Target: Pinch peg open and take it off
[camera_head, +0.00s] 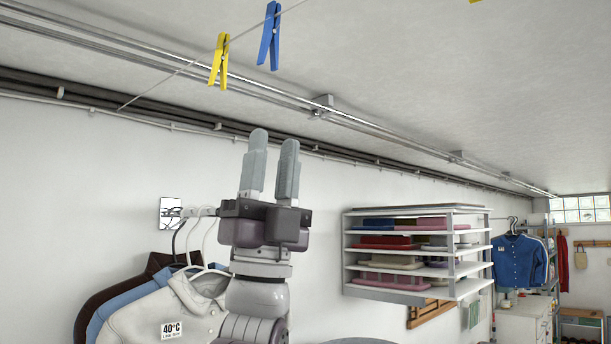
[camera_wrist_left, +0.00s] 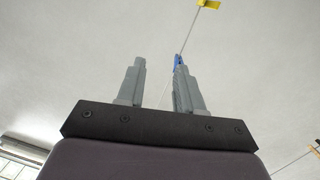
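A yellow peg (camera_head: 219,61) and a blue peg (camera_head: 269,36) hang on a thin line (camera_head: 180,72) near the top of the head view. A sliver of another yellow peg (camera_head: 475,1) shows at the top edge. My left gripper (camera_head: 273,146) points up below the pegs, apart from them. Its two fingers are spread with nothing between them. In the left wrist view, the blue peg (camera_wrist_left: 178,62) shows beyond the right finger, which partly hides it. A yellow peg (camera_wrist_left: 208,4) is at the top edge there. My right gripper is out of view.
Shirts on hangers (camera_head: 165,308) hang on the wall rail at lower left, close to my left arm. A white shelf rack (camera_head: 418,251) with folded cloths is on the wall at right. Metal pipes (camera_head: 385,133) run along the ceiling edge. The air around the pegs is clear.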

